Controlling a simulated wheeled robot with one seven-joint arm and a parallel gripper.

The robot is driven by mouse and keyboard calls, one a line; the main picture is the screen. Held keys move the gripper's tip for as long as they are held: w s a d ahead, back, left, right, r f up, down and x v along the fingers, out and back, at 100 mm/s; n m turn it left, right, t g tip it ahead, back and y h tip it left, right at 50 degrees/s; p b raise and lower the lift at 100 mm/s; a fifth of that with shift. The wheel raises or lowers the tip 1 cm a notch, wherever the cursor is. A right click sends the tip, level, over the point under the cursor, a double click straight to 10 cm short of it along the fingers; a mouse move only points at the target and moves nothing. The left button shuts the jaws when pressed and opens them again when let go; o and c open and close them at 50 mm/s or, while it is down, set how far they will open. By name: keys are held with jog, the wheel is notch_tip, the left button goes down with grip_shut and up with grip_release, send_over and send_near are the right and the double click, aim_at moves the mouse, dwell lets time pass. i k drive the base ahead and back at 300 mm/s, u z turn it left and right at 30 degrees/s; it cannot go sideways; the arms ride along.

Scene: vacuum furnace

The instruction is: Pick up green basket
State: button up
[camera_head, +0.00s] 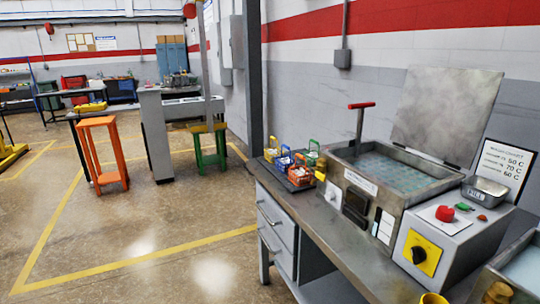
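The green basket (313,153) stands at the back right of a small group of baskets on the left end of the metal workbench. It is upright, and its lower part is partly hidden by the red basket and the tank's edge. A red basket (300,175) is in front of it, a blue basket (284,162) to its left, and a yellow basket (271,151) further left. My gripper is not in view.
An open-lidded tank (395,172) with a red-handled lever (360,120) stands right of the baskets. A control box (445,236) with a red button and yellow switch is further right. A dark post (254,80) rises behind the bench. Floor (150,235) left of the bench is clear.

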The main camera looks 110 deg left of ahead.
aim_at(312, 159)
jog(key=u, duration=3.1)
jog(key=k, duration=0.9)
jog(key=i, duration=0.9)
jog(key=z, duration=0.1)
